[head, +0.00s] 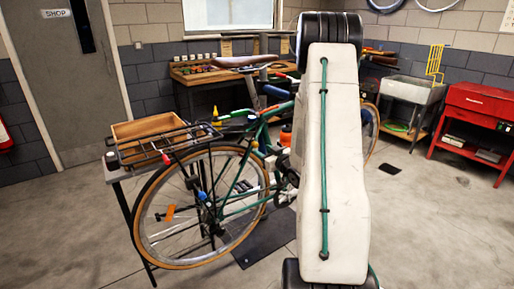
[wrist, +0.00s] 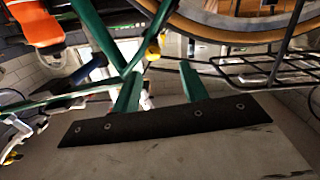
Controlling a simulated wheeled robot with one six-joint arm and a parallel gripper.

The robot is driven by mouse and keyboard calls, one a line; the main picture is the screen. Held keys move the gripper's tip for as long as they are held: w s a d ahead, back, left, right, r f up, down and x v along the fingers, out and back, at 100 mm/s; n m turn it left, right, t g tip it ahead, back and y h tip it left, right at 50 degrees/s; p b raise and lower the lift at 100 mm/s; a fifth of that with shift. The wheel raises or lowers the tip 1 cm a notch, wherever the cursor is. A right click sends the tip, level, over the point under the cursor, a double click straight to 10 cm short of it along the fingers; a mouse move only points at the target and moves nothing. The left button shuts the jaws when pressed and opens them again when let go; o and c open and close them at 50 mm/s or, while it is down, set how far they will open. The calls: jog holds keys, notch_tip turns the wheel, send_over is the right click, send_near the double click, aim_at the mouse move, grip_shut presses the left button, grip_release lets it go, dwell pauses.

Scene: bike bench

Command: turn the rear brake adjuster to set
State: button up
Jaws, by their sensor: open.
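A green bicycle (head: 262,128) stands with its rear wheel (head: 146,232) toward me at the left. The rear brake adjuster cannot be picked out for certain in either view. Small coloured parts show near the rear wheel: a red one (head: 166,158) by the rack and a blue one (head: 202,195) near the hub. In the wrist view, my gripper (wrist: 158,80) is open, its two green fingers apart with nothing held between them. A small yellow rounded part (wrist: 153,51) shows beyond the fingertips, near the green frame tubes (wrist: 98,35). In the head view my arm hides the gripper.
The black rear rack (head: 150,147) with a wooden tray (head: 153,129) by it is at the left; the rack also shows in the wrist view (wrist: 262,68). A workbench (head: 190,76), a grey sink (head: 414,91) and a red cart (head: 477,102) line the back.

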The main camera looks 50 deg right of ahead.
aim_at(257, 146)
jog(key=shift+t, duration=0.4)
jog(key=x, duration=0.4)
jog(key=d+f+x, duration=0.1)
jog(key=x, duration=0.1)
jog(key=shift+w+d, duration=0.15)
jog(key=shift+w, duration=0.05)
grip_shut()
